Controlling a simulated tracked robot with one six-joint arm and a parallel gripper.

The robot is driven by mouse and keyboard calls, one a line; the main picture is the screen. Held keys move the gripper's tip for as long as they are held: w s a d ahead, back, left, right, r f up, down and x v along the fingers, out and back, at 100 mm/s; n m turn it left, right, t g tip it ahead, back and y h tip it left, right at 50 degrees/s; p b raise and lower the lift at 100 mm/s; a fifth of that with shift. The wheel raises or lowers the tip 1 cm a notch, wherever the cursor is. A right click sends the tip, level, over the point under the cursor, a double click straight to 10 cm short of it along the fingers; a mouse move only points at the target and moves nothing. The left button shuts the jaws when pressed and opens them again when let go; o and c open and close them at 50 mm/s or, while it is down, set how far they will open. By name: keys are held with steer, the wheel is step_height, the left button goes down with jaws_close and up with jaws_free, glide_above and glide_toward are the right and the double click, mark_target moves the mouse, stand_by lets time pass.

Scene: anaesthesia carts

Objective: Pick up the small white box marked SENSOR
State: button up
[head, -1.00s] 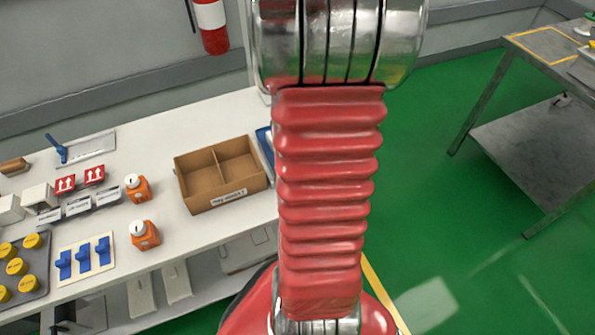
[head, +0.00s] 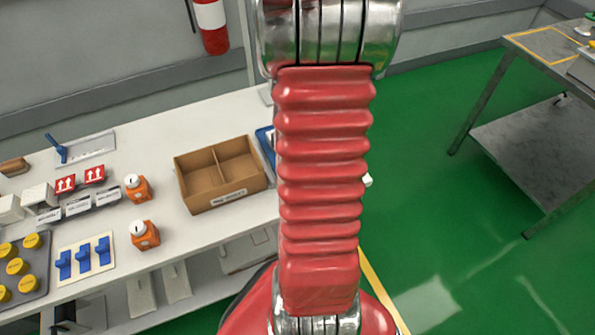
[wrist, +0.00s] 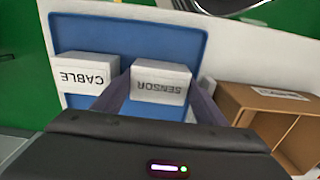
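The small white box marked SENSOR (wrist: 160,82) stands on a blue tray (wrist: 128,25) in the wrist view, its lettering upside down. My gripper (wrist: 160,90) is open. Its two dark fingers reach up on either side of the SENSOR box, with the tips close to its sides. I cannot tell whether they touch it. In the head view my red arm hides the gripper and the SENSOR box; only a strip of the blue tray (head: 266,143) shows.
A white box marked CABLE (wrist: 86,76) stands left of the SENSOR box on the tray. A cardboard box with compartments (wrist: 230,98) is at the right. In the head view, orange bottles (head: 145,236) and blue clips (head: 83,258) are farther left on the white table.

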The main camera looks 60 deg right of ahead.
steer(key=c, duration=0.7)
steer(key=shift+o, duration=0.2)
steer(key=shift+r, duration=0.1)
step_height(320, 180, up, 10)
steer(key=shift+f, duration=0.1)
stand_by(0.5)
